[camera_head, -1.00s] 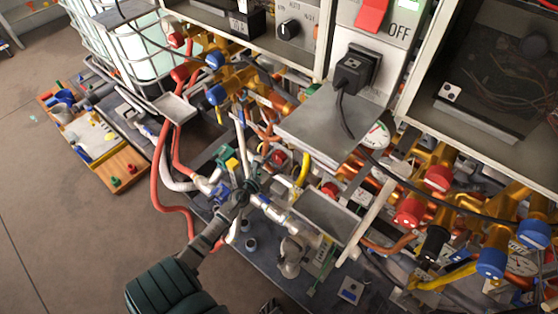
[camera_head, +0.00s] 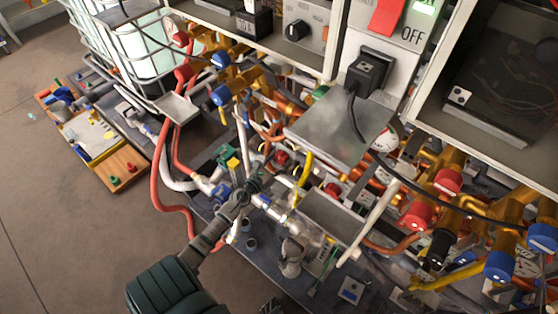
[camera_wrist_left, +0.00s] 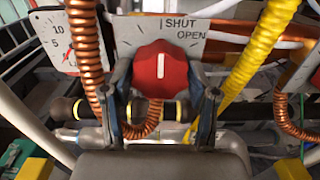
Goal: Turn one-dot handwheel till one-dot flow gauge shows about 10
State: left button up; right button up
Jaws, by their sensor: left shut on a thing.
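In the left wrist view a red handwheel (camera_wrist_left: 161,72) with one white line sits between the fingers of my left gripper (camera_wrist_left: 160,88). The gripper is shut on it from both sides. The white line stands about upright. The plate (camera_wrist_left: 222,42) behind it reads SHUT and OPEN. In the head view my left gripper (camera_head: 257,181) reaches in among the pipes and hides the handwheel. A dark part at the bottom edge may be my right gripper (camera_head: 270,306).
A copper coil (camera_wrist_left: 86,45) and a yellow hose (camera_wrist_left: 250,60) run close beside the fingers. A grey plate (camera_head: 335,128) juts out above the pipework. Red hoses (camera_head: 159,165) hang at the left. The floor (camera_head: 70,235) at the lower left is clear.

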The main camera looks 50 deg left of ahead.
pick_arm(q)
jog(key=shift+w+a+r, duration=0.1)
jog(key=shift+a+r, duration=0.05)
jog(key=shift+r, duration=0.3)
dwell(0.5)
jog(key=o, duration=0.9)
jog(key=shift+c, duration=0.2)
jog(key=shift+f, duration=0.25)
jog(key=shift+s, duration=0.5)
jog(key=s+d, duration=0.1)
jog(key=s, duration=1)
jog(key=shift+d, duration=0.2)
